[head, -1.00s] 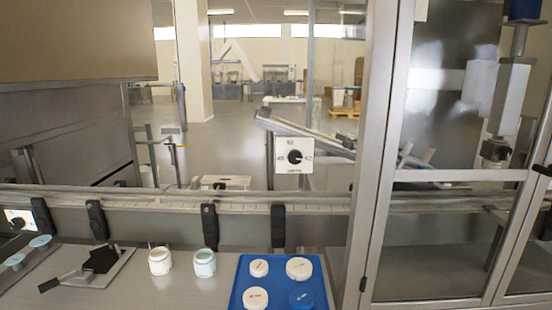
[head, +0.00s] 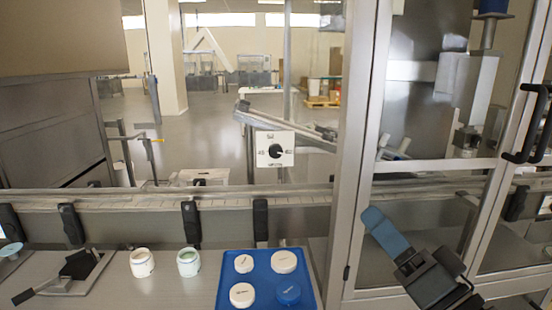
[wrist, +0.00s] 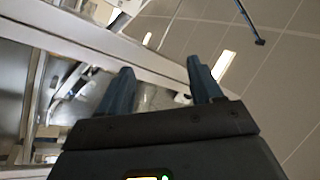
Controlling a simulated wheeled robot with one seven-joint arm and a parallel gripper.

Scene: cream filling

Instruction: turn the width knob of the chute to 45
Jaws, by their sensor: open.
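The width knob (head: 276,152) is a round black dial on a square white plate (head: 262,136) in the head view. The plate hangs at the front end of the sloping chute (head: 318,143), beyond the conveyor rail. A light mark on the dial seems to point right; the printed numbers are too small to read surely. My gripper (head: 375,220), with blue fingers and a dark body, is at the lower right, well apart from the knob. In the wrist view my gripper (wrist: 160,80) has its two fingers spread with nothing between them. The knob is not recognisable there.
A metal-framed glass cabinet (head: 355,160) stands right of the knob, beside my gripper. A rail (head: 150,198) with black clamps crosses in front. A blue tray (head: 231,293) with several lids, two jars (head: 142,263) (head: 188,262) and a black-handled tool (head: 78,265) lie on the counter.

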